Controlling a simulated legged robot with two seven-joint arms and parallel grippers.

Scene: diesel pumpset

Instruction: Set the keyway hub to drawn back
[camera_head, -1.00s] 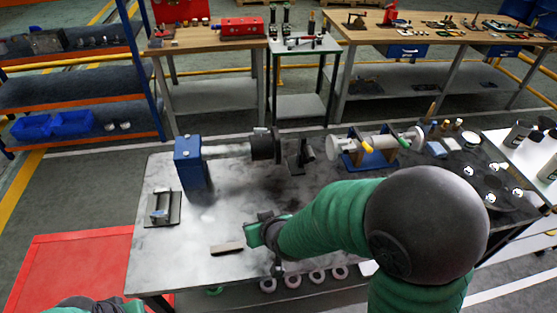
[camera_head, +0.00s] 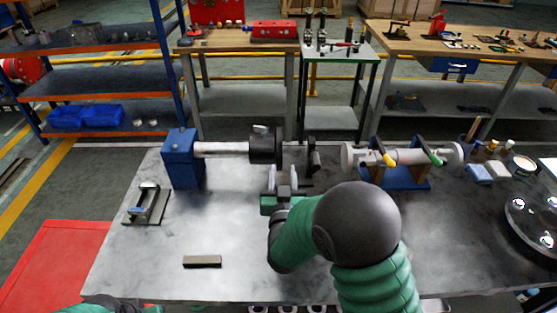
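A blue block (camera_head: 181,157) on the grey table carries a pale horizontal shaft (camera_head: 222,148). A dark round hub (camera_head: 263,146) sits at the shaft's right end, with a small light part on top; I take it to be the keyway hub. A dark upright bracket (camera_head: 315,160) stands just right of it. My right gripper (camera_head: 283,176) is just below and in front of the hub, its two pale fingers pointing away from me and apart, with nothing seen between them. Part of my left arm shows at the bottom left edge; its fingers are out of sight.
A blue stand (camera_head: 400,177) with a pale cylinder and yellow and green handles is to the right. A small clamp fixture (camera_head: 148,204) is at left, a flat bar (camera_head: 202,261) in front. A round dark plate (camera_head: 533,218) lies at far right.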

